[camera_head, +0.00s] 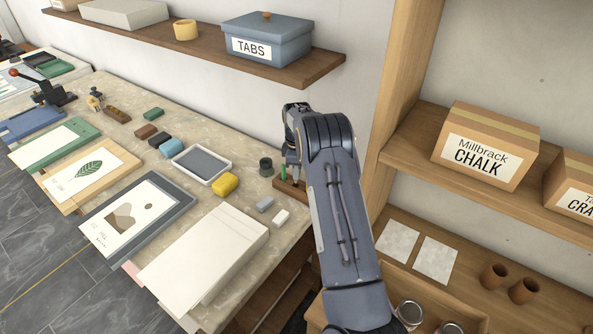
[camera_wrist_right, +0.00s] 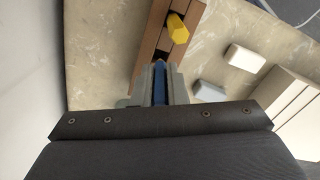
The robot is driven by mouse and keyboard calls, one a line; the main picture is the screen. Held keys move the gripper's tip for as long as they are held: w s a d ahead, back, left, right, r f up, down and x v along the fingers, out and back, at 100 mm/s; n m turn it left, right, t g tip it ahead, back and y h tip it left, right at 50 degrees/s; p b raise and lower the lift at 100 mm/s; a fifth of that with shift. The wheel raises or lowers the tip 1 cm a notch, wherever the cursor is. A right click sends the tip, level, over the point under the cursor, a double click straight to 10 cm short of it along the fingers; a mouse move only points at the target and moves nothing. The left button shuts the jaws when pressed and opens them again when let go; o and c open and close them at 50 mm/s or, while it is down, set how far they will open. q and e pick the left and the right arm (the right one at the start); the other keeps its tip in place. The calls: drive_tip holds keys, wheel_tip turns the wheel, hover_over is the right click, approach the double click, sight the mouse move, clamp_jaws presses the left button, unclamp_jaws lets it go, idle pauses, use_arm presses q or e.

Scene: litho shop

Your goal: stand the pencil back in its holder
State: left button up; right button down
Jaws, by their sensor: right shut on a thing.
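The brown wooden holder (camera_head: 291,193) stands at the right end of the stone-topped bench. The right wrist view shows it as a long brown block (camera_wrist_right: 151,36) with a yellow six-sided peg or pencil (camera_wrist_right: 178,28) standing in it. My right gripper (camera_wrist_right: 159,70) is over the holder's near end, pointing down, shut on a blue pencil (camera_wrist_right: 159,86). The pencil's lower end is hidden, so I cannot tell whether it is in a hole. A small green piece (camera_head: 283,173) shows beside the gripper in the head view. My left gripper is not in view.
A yellow block (camera_head: 224,185) and a white tray (camera_head: 201,176) are farther left. A wooden shelf upright (camera_head: 405,70) stands close right of my arm.

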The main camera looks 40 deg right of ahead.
drive_tip(key=shift+f+b, duration=1.25)
drive_tip(key=shift+f, duration=0.45)
idle(0.9)
drive_tip(key=c, duration=1.4)
unclamp_jaws()
drive_tip(key=shift+o, duration=0.2)
wheel_tip(320, 180, up, 8)
drive_tip(key=shift+f+b, duration=0.1)
drive_tip(key=shift+b, duration=0.7)
